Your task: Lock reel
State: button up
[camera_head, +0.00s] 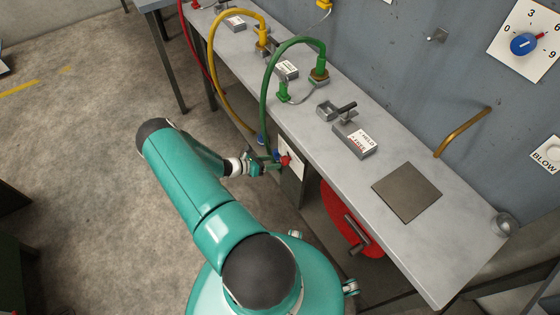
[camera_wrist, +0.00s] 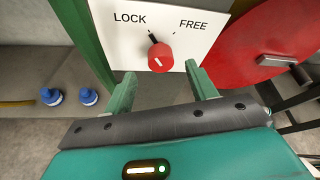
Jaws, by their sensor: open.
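A red knob (camera_wrist: 160,58) sits on a white plate (camera_wrist: 205,47) marked LOCK at left and FREE at right. A dark pointer at the knob's upper left leans to the LOCK side, and a thin tick shows toward FREE. The red reel (camera_wrist: 262,38) with a crank handle is right of the plate.
The grey bench (camera_head: 455,225) runs above the plate, carrying hoses, a clamp (camera_head: 337,110) and a dark square plate (camera_head: 407,191). The reel (camera_head: 338,207) sits under the bench. Two blue-capped items (camera_wrist: 52,97) are at left in the wrist view. Open floor (camera_head: 90,110) lies left.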

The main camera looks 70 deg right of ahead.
jog(key=v, duration=0.7)
jog(key=shift+w+a, duration=0.1)
jog(key=w+a+r+m+t+y, duration=0.1)
jog(key=w+a+r+m+t, duration=0.1)
jog(key=w+a+r, duration=0.45)
jog(key=w+a+r+m+t+y, duration=0.1)
jog(key=w+a+r+m, duration=0.2)
jog(key=r, duration=0.6)
jog(key=w+a+r+m+t+y, duration=0.1)
jog(key=w+a+r+m+t, duration=0.15)
jog(key=w+r, duration=0.45)
jog(key=w+a+r+m+t+y, duration=0.1)
jog(key=a+r+m+t+y, duration=0.2)
jog(key=a+r, duration=1.15)
jog(key=s+a+r+m+t+y, duration=0.1)
jog(key=s+a+r+t, duration=0.3)
jog(key=a+r, duration=0.3)
jog(key=s+a+r+m+t+y, duration=0.1)
jog(key=s+a+r+t, duration=0.2)
jog(key=a, duration=0.9)
jog(key=s+r, duration=0.3)
jog(key=r, duration=0.2)
jog(key=shift+s+r+t+y, duration=0.25)
jog(key=shift+r+t+y, duration=0.05)
jog(key=shift+t+y, duration=0.1)
